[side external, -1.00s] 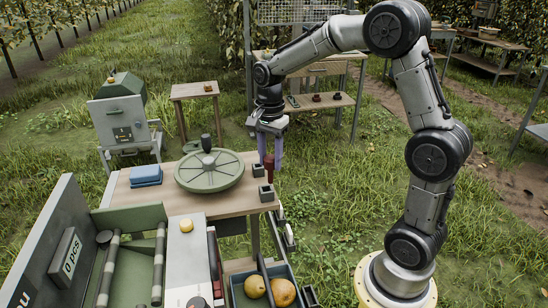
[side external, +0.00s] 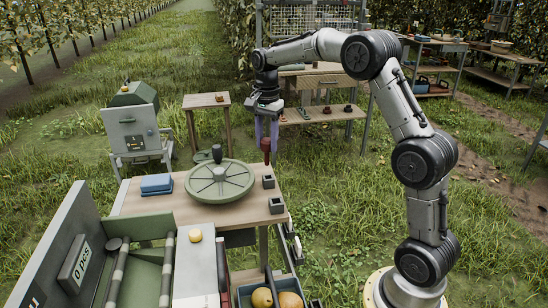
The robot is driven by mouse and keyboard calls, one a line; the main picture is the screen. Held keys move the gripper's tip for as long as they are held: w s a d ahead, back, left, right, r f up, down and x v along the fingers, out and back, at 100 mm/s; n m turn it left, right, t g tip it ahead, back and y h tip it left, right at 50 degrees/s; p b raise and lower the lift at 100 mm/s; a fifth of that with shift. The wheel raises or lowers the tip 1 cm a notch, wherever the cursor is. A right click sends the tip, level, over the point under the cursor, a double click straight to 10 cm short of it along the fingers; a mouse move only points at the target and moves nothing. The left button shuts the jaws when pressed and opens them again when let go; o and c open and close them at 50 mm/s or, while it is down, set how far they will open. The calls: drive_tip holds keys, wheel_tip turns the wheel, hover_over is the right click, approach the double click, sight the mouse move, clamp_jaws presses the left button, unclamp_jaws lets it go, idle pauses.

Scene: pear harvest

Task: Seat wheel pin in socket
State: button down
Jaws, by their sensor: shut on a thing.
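My gripper (side external: 267,146) hangs above the far right part of the wooden table. Its purple fingers are shut on a dark red pin (side external: 266,152), which points roughly straight down. The pin's lower end appears clear of the tabletop. A round green spoked wheel (side external: 221,184) lies flat on the table, to the left of the pin and nearer the camera. Two small dark square blocks, a far one (side external: 268,181) and a near one (side external: 276,205), stand along the table's right edge. I cannot tell which opening is the socket.
A blue box (side external: 157,184) lies left of the wheel on the table (side external: 187,211). A tray with pears (side external: 262,297) and a grey-green sorting unit stand in front. Open grass lies right of the table.

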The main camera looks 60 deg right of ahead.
sight(268, 164)
drive_tip(key=shift+w+d+f, duration=0.25)
drive_tip(key=shift+w+d, duration=0.2)
drive_tip(key=shift+d, duration=0.15)
drive_tip(key=shift+w+d+f, duration=0.2)
drive_tip(key=shift+w+d, duration=0.25)
drive_tip(key=shift+d, duration=0.15)
drive_tip(key=shift+d+f, duration=0.2)
drive_tip(key=shift+f, duration=0.1)
drive_tip(key=shift+s+f, duration=0.1)
drive_tip(key=shift+f, duration=1.65)
drive_tip(key=shift+f, duration=0.6)
drive_tip(key=shift+f, duration=0.35)
drive_tip(key=shift+f, duration=1.5)
unclamp_jaws()
